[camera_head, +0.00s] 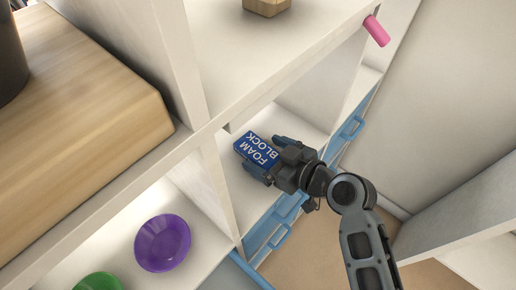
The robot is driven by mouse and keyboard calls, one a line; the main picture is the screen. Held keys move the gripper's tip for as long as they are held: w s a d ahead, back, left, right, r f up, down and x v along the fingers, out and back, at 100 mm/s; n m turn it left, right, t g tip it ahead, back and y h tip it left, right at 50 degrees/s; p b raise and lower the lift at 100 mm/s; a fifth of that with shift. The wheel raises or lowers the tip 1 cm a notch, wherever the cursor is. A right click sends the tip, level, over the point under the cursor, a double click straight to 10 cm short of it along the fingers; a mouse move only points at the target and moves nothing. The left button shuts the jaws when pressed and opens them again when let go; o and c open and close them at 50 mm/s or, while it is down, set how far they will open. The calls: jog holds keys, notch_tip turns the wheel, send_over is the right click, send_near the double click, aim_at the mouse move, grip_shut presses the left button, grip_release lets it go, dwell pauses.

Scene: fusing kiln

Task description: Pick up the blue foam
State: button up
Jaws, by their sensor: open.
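The blue foam block (257,149), with white "FOAM BLOCK" lettering on its top, lies in a white shelf compartment near the middle of the head view. My gripper (265,155) reaches into the compartment from the right, with its fingers open on either side of the block. Its near right end is hidden by the gripper body. I cannot tell whether the fingers touch the block.
Shelf walls and the upper board (225,117) closely bound the compartment. A purple bowl (163,243) and a green bowl (99,282) are in the lower left compartment. A wooden object (266,7) and a pink cylinder (376,31) are above. Blue rails (277,232) run along the front.

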jog(key=shift+x, duration=0.9)
jog(key=c, duration=1)
jog(key=shift+c, duration=0.2)
